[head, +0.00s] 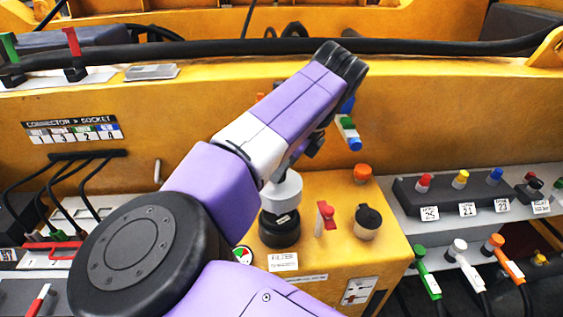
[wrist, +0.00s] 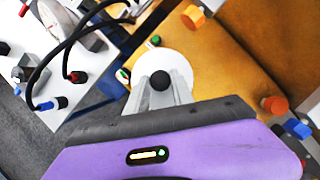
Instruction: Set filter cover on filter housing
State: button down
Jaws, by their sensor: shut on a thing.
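The filter cover (wrist: 165,62) is a round white disc with a black knob in the wrist view. My gripper (wrist: 160,88) is shut on that knob. In the head view the cover (head: 282,190) is a pale cylinder below my wrist, above the black round filter housing (head: 279,232). The housing stands behind a "FILTER" label on the yellow block. The cover's lower edge is close to the housing's top. I cannot tell whether they touch. My arm hides part of the fingers. The cover hides the housing in the wrist view.
A red-handled lever (head: 326,216) and a black-capped fitting (head: 367,221) stand just right of the housing. An orange knob (head: 362,174) is behind them. Several colored connectors fill the grey panel (head: 400,205) at right. Black cables hang at left.

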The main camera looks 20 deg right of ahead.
aim_at(282, 179)
jog(key=shift+f+b, duration=0.6)
jog(key=shift+f, duration=1.1)
jog(key=shift+p, duration=0.85)
dwell(0.4)
jog(key=shift+f+b, duration=0.9)
jog(key=shift+f, duration=1.2)
jog(key=c, duration=1)
grip_release()
jog(key=shift+b+v, duration=0.6)
jog(key=shift+v, duration=3.35)
